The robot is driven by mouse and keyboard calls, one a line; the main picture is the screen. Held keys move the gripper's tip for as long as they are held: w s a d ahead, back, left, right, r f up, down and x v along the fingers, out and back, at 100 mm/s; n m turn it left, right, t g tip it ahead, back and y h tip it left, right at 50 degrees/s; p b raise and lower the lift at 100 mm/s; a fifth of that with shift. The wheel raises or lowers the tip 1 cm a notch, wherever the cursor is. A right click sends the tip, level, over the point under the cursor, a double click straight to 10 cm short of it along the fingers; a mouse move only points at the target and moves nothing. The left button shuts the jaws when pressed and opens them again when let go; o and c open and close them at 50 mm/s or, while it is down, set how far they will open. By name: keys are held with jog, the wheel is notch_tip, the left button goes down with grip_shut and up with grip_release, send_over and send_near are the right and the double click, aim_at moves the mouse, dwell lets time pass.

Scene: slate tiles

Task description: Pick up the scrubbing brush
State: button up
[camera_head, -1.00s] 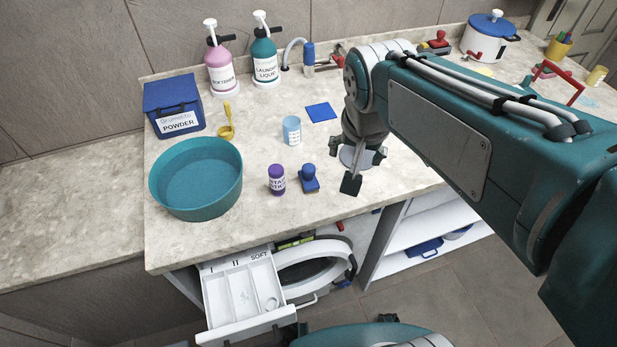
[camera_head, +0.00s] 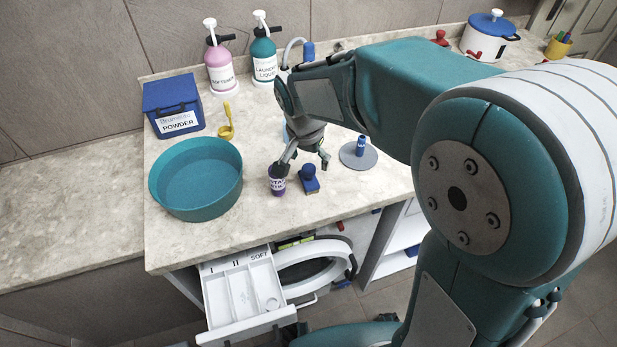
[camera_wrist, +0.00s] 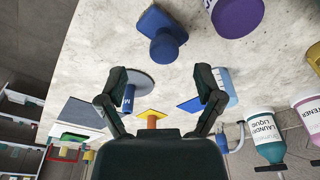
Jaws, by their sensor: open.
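The scrubbing brush (camera_head: 310,184) looks like the small blue block with a round knob on top, standing on the counter near its front edge. It also shows at the top of the wrist view (camera_wrist: 161,34), apart from the fingers. My gripper (camera_head: 304,162) is open and empty, pointing down just above and behind the brush. In the wrist view the two fingers (camera_wrist: 160,76) are spread wide, with the brush beyond their tips.
A purple stain bottle (camera_head: 278,184) stands close to the left of the brush; one finger overlaps it in the head view. A grey disc (camera_head: 366,162) with a blue-handled item lies to the right. A teal basin (camera_head: 228,190) is left. An open drawer (camera_head: 243,300) juts out below.

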aim_at(308, 166)
jog(key=f, duration=0.2)
jog(key=w+f, duration=0.1)
jog(key=f, duration=0.1)
jog(key=shift+f, duration=0.4)
grip_shut()
jog(key=shift+r, duration=0.65)
jog(key=s+d+r, duration=0.4)
jog(key=s+r, duration=0.7)
jog(key=s, duration=0.2)
jog(key=shift+s+r, duration=0.25)
jog(key=shift+r, duration=0.15)
